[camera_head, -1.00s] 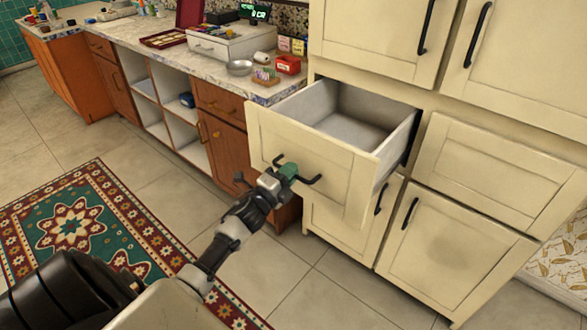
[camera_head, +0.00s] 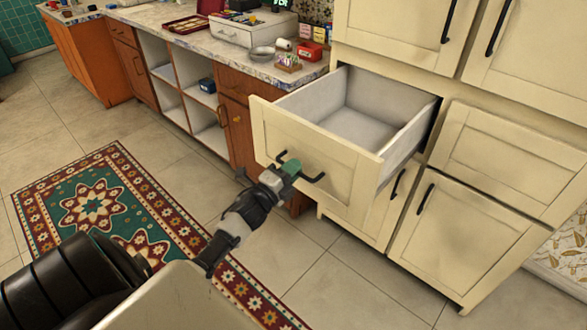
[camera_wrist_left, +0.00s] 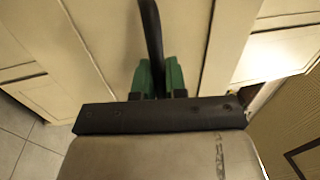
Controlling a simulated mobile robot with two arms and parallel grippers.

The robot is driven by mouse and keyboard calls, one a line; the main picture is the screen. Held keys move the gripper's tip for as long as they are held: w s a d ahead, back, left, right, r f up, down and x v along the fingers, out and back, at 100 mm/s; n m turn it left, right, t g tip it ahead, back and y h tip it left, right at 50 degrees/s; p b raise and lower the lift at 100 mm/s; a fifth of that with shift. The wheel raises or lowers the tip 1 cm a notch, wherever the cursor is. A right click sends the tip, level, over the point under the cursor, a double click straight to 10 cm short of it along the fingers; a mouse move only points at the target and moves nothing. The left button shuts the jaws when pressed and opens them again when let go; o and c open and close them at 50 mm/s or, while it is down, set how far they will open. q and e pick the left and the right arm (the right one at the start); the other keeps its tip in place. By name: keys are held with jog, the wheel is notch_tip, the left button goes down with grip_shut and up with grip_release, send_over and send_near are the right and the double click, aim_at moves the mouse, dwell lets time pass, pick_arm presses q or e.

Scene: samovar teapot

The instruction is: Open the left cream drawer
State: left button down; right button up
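The left cream drawer (camera_head: 315,160) is pulled well out of the cream cabinet, and its pale inside looks empty. Its black handle (camera_head: 313,178) is on the front panel. My left gripper (camera_head: 290,168) is at that handle, with its green fingertips around the bar. In the left wrist view the green fingers (camera_wrist_left: 159,77) are closed together on the black handle (camera_wrist_left: 152,35), which runs up between them. My right gripper is not in view.
A closed cream drawer (camera_head: 510,155) is to the right, above a closed cupboard door (camera_head: 460,235). The counter (camera_head: 190,40) at the left holds a white box (camera_head: 253,30) and a metal bowl (camera_head: 262,53). A patterned rug (camera_head: 120,215) lies on the tiled floor, which is otherwise clear.

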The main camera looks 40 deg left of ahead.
pick_arm(q)
jog(key=c, duration=1.2)
grip_release()
jog(key=b+v, duration=0.1)
jog(key=v, duration=0.9)
jog(key=shift+s+f, duration=0.1)
jog(key=shift+s, duration=0.3)
